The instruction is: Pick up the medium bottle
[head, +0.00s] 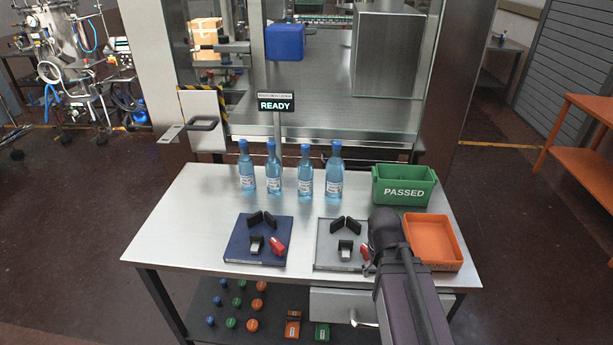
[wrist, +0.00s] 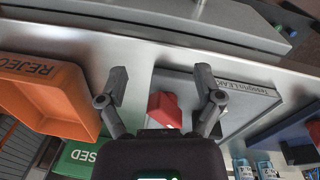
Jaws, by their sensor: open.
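Several blue bottles with blue caps and white labels stand upright in a row at the back of the table: the leftmost (head: 246,172), the second (head: 273,174), the third (head: 305,176) and the rightmost (head: 335,176). They look close in size, and I cannot tell surely which is the medium one. Parts of bottles (wrist: 265,168) show at the lower right edge of the wrist view. My gripper (wrist: 160,74) is open and empty, over the front right of the table near the grey fixture plate (wrist: 225,82), apart from the bottles. My arm hides its fingers in the head view.
The grey fixture (head: 333,255) and a blue fixture (head: 240,250) carry black blocks and red clamps. A green PASSED bin (head: 404,196) and an orange REJECT tray (head: 456,240) are at right. A READY sign (head: 276,106) stands behind the bottles. Table space before the bottles is clear.

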